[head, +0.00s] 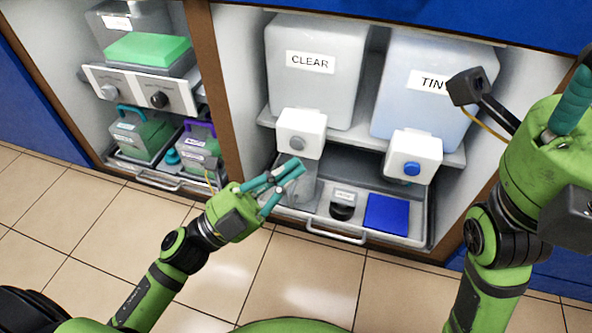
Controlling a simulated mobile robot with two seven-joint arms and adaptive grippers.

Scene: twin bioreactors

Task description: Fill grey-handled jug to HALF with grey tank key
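The tank labelled CLEAR (318,90) stands on the right-hand shelf. Its white tap box (290,122) carries a round grey key (297,143). Below it, a transparent vessel, probably the jug (305,193), stands in the tray, partly hidden by my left gripper; its handle and any level in it cannot be made out. My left gripper (287,187) has its teal fingers spread at the vessel's front left, below the grey key; whether it touches is unclear. My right gripper (572,98) is raised at the right edge, partly cut off, away from the tanks.
A TINT tank (425,105) with a blue key (411,169) stands to the right. The tray (350,237) also holds a black labelled item (342,206) and a blue pad (387,213). The left bay holds a knobbed panel (130,92) and lidded containers. The tiled floor is clear.

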